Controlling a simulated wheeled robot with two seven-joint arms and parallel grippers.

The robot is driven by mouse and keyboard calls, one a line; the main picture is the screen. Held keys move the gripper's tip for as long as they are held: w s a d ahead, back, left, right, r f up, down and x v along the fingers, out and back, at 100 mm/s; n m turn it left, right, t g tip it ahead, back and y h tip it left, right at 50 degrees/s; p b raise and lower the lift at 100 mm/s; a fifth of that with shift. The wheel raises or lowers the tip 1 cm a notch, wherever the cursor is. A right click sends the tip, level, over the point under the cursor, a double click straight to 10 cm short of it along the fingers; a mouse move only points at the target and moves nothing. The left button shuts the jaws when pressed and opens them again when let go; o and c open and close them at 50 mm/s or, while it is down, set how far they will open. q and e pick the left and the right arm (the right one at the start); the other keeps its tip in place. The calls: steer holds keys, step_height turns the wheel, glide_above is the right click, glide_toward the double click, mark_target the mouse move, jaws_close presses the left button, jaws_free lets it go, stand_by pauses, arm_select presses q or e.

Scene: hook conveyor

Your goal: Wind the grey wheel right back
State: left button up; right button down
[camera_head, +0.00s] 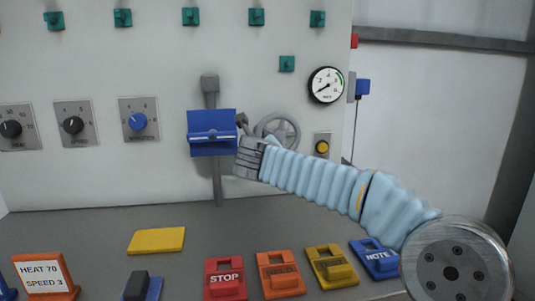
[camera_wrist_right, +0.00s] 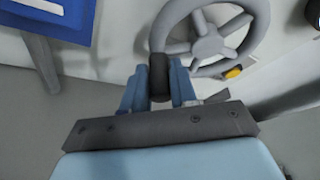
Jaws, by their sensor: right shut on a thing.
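The grey wheel (camera_head: 281,133) with spokes is mounted on the light wall panel, right of the blue box. In the right wrist view the wheel (camera_wrist_right: 208,46) fills the top, and a dark knob (camera_wrist_right: 159,76) sits at the lower left of its rim. My right gripper (camera_wrist_right: 160,84) has its two blue fingers on either side of this knob, shut on it. In the head view my right gripper (camera_head: 243,127) is at the wheel's left side, and its fingertips are mostly hidden. My left gripper is not in view.
A blue box (camera_head: 212,146) on a grey post stands just left of my gripper. A white gauge (camera_head: 325,85) and a yellow button (camera_head: 322,147) are right of the wheel. Dials (camera_head: 73,125) are at the left. Coloured blocks, including a red STOP block (camera_head: 225,279), line the bench front.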

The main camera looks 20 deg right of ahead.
steer(key=shift+a+r, duration=0.1)
stand_by(0.5)
steer(key=c, duration=1)
jaws_free()
steer(key=b+v, duration=0.1)
steer(key=v, duration=1.2)
steer(key=shift+s+a+r, duration=0.1)
steer(key=shift+s+r, duration=0.05)
steer(key=shift+s, duration=0.25)
